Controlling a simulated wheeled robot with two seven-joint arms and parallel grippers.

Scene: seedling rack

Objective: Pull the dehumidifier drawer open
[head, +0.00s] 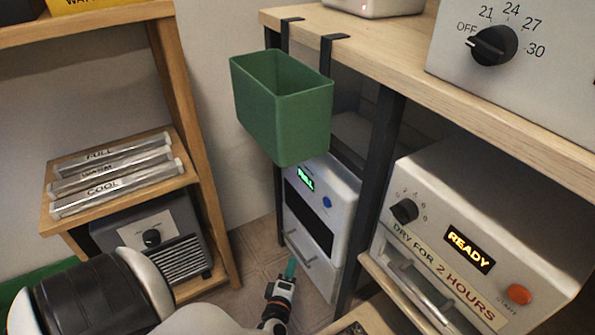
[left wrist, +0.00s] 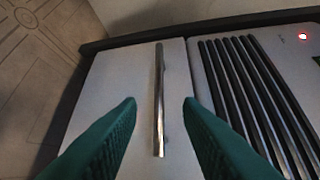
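The dehumidifier (head: 335,190) is a white box low under the bench, with a lit green display, a blue button and a dark front panel. Its drawer (head: 300,262) at the bottom looks shut and has a bar handle (head: 300,249). My left gripper (head: 291,267) has teal fingers and is just in front of the drawer. In the left wrist view the left gripper (left wrist: 160,102) is open, and the metal handle (left wrist: 159,90) shows between its two fingers. I cannot tell whether the handle lies within their reach. My right gripper is not in view.
A green bin (head: 285,110) hangs from the bench edge (head: 400,55) above the dehumidifier. A dark bench leg (head: 380,150) stands to its right, then a white dryer (head: 470,230) reading READY. A wooden shelf (head: 195,130) is at left. Tiled floor (head: 255,255) is between.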

